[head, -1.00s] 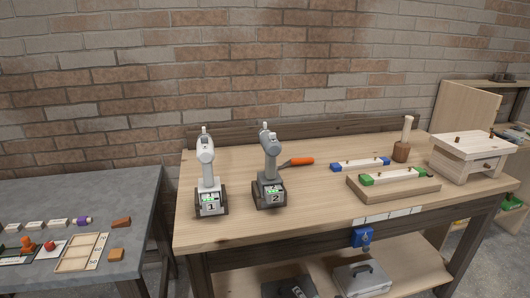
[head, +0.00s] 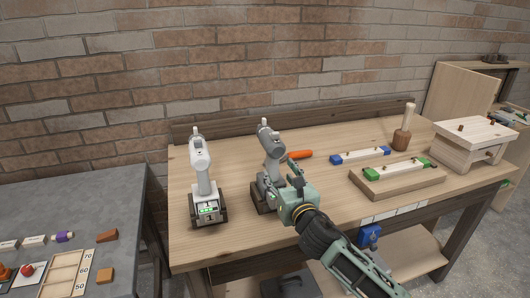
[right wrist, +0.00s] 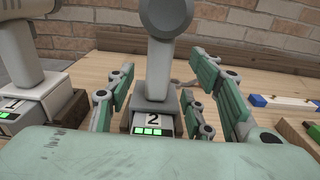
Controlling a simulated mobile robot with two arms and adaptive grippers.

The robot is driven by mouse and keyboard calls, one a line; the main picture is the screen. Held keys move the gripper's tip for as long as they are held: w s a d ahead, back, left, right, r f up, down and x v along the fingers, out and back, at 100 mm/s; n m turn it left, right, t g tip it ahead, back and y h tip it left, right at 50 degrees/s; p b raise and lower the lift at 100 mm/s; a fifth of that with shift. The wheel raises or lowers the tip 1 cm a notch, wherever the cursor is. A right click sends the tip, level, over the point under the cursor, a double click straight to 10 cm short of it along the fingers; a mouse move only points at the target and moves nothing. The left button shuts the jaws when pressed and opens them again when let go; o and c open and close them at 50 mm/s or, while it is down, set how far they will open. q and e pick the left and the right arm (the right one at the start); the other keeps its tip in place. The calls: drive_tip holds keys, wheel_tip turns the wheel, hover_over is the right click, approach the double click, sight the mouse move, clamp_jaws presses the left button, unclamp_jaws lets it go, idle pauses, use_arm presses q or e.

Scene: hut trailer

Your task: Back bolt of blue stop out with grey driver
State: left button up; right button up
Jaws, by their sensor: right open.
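The grey driver (head: 271,158) stands upright in its dark dock on the bench, marked 2 with green lights in the right wrist view (right wrist: 155,75). My right gripper (head: 283,177) is open at its near right side. In the right wrist view its fingers (right wrist: 160,92) stand on either side of the driver's lower handle, apart from it as far as I can tell. The blue stop is a pale bar with blue ends (head: 360,156) and small dark bolts on top, lying toward the back of the bench. It partly shows in the right wrist view (right wrist: 285,102). My left gripper is out of view.
A white driver (head: 201,165) stands in dock 1 to the left. An orange-handled tool (head: 299,154) lies behind the grey driver. A green-ended bar on a wooden base (head: 396,183), a mallet (head: 403,128) and a wooden stand (head: 470,142) are to the right.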

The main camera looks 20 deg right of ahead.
sight(275, 166)
drive_tip(key=shift+w+r, duration=0.2)
drive_tip(key=shift+r, duration=0.05)
drive_tip(key=shift+w+r, duration=0.2)
drive_tip(key=shift+w, duration=0.1)
drive_tip(key=w, duration=0.2)
drive_tip(key=shift+w+a+p, duration=0.15)
drive_tip(key=shift+w+p, duration=0.2)
drive_tip(key=w, duration=0.3)
drive_tip(key=shift+w+a+f, duration=0.1)
drive_tip(key=shift+w+f, duration=0.15)
drive_tip(key=shift+w, duration=0.25)
drive_tip(key=shift+c, duration=0.5)
drive_tip(key=c, duration=0.4)
clamp_jaws()
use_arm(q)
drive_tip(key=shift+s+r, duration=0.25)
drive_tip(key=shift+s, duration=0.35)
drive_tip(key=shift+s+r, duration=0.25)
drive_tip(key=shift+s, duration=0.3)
